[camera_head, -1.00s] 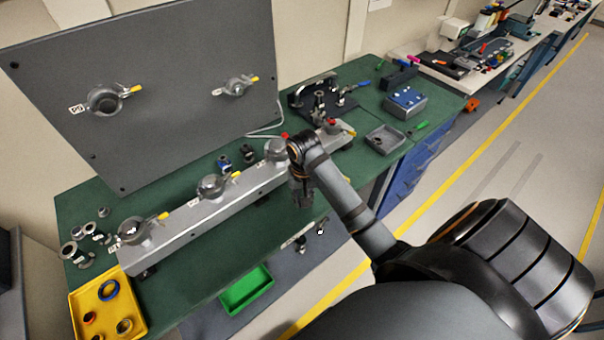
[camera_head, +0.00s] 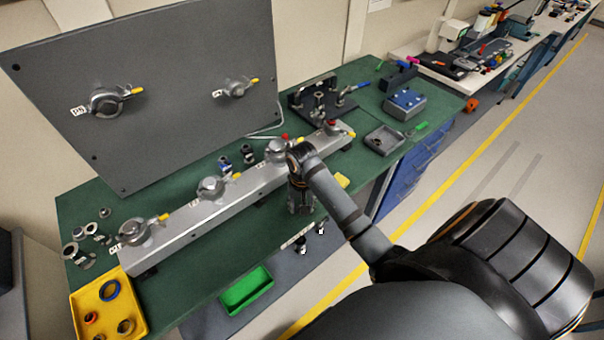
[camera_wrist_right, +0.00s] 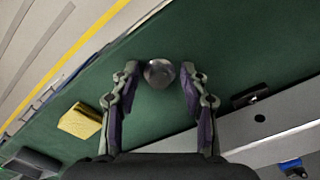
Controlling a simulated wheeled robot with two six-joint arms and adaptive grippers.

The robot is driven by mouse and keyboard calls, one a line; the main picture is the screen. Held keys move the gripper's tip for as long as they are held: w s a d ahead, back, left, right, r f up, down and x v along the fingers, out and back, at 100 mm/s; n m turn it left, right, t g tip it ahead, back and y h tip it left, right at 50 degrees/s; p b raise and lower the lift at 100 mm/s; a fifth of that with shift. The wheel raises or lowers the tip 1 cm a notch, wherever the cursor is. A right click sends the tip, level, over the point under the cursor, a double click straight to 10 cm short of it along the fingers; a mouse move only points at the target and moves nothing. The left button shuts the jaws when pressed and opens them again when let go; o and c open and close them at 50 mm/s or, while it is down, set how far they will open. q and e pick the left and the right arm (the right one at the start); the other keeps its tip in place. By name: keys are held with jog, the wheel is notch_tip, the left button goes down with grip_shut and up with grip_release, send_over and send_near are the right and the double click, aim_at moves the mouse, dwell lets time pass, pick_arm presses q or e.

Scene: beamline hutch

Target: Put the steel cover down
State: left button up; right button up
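The steel cover (camera_wrist_right: 160,73) is a round, shiny grey piece in the right wrist view. It sits between the fingertips of my right gripper (camera_wrist_right: 160,78), over the green bench top (camera_wrist_right: 245,60). A narrow gap shows between the cover and each finger, so the gripper looks open around it. In the head view my right gripper (camera_head: 300,212) points down at the bench's front edge, in front of the grey rail. The cover cannot be made out there. My left gripper is not in view.
The long grey rail (camera_head: 185,232) with several clamped ports lies behind the gripper. A yellow block (camera_head: 342,180) is right of it, also in the wrist view (camera_wrist_right: 80,121). A grey tray (camera_head: 384,140) is further right. A yellow tray (camera_head: 136,300) is at front left.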

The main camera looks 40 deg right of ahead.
notch_tip(320, 180, up, 8)
jog(key=shift+f+p, duration=0.1)
jog(key=shift+p, duration=0.4)
notch_tip(320, 180, up, 5)
jog(key=p, duration=0.5)
jog(key=shift+f, duration=0.2)
jog(key=shift+f, duration=0.1)
